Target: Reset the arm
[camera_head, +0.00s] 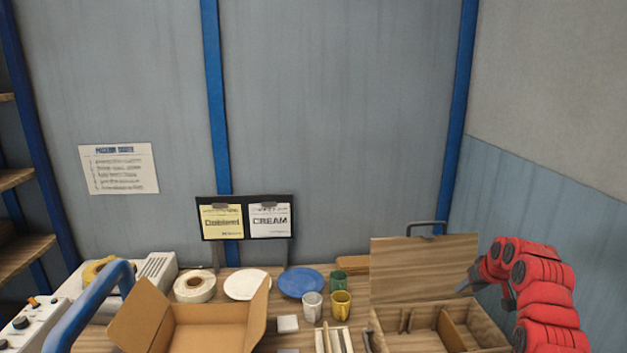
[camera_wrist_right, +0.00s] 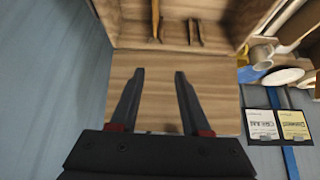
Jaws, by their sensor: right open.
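My right arm, red with dark joints, comes in from the right in the head view. Its gripper (camera_head: 468,286) is beside the right edge of the raised lid (camera_head: 410,270) of a wooden box (camera_head: 490,334). In the right wrist view my right gripper (camera_wrist_right: 159,72) is open, with two dark fingers apart and nothing between them. The wooden lid (camera_wrist_right: 160,95) lies behind the fingers there; I cannot tell whether they touch it. The box's inside (camera_wrist_right: 180,30) shows above the lid in that view. My left gripper is not in view.
A cardboard box (camera_head: 210,330) stands open on the table. Behind are a tape roll (camera_head: 195,287), a white plate (camera_head: 246,284), a blue plate (camera_head: 301,283) and several cups, including a yellow one (camera_head: 341,304). A two-card sign (camera_head: 245,218) stands behind. The wall closes the right side.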

